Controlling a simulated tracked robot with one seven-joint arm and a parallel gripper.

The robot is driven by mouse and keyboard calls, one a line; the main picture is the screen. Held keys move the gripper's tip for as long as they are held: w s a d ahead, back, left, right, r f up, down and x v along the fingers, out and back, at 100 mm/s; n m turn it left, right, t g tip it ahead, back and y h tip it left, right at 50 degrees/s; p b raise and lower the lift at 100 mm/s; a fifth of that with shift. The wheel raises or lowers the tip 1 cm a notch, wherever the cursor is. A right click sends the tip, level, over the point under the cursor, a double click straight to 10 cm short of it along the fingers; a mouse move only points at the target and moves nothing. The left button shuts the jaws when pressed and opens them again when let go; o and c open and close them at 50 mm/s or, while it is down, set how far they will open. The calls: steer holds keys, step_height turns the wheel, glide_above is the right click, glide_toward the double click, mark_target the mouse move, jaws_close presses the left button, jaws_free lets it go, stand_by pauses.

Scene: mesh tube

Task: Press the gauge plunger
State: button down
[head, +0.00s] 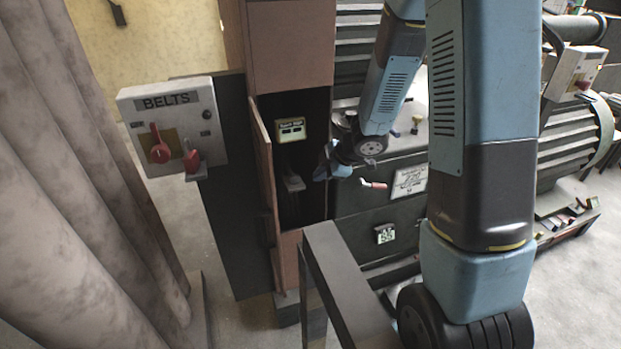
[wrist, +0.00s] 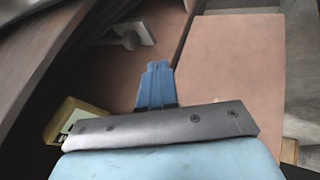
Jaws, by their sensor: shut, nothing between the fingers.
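A small yellow-framed gauge (head: 291,130) with a dark display is inside the open brown cabinet (head: 291,42). A grey bracket-like part (head: 293,182) sits below it; I cannot tell whether this is the plunger. In the wrist view the gauge (wrist: 72,118) is at lower left, partly covered by my gripper's body, and a pale grey part (wrist: 132,36) is at upper left. My gripper (head: 324,165) is at the right edge of the cabinet opening. Its blue fingers (wrist: 155,72) are together and empty, over a brown panel. Contact with the panel cannot be told.
The cabinet door (head: 264,175) stands open on the left. A BELTS switch box (head: 172,125) with red handles is farther left. A dark machine with a red-tipped handle (head: 374,184) is to the right. A grey rail (head: 345,280) stands in front.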

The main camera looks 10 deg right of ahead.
mark_target(297, 177)
steer(key=w+a+f, duration=0.5)
steer(key=w+f, duration=0.2)
steer(key=shift+w+a+f, duration=0.15)
steer(key=shift+w+f, duration=0.2)
steer(key=shift+f, duration=0.05)
steer(key=shift+w, duration=0.1)
stand_by(0.4)
steer(key=shift+w+a, duration=0.15)
steer(key=shift+w, duration=0.7)
steer(key=shift+r, duration=0.1)
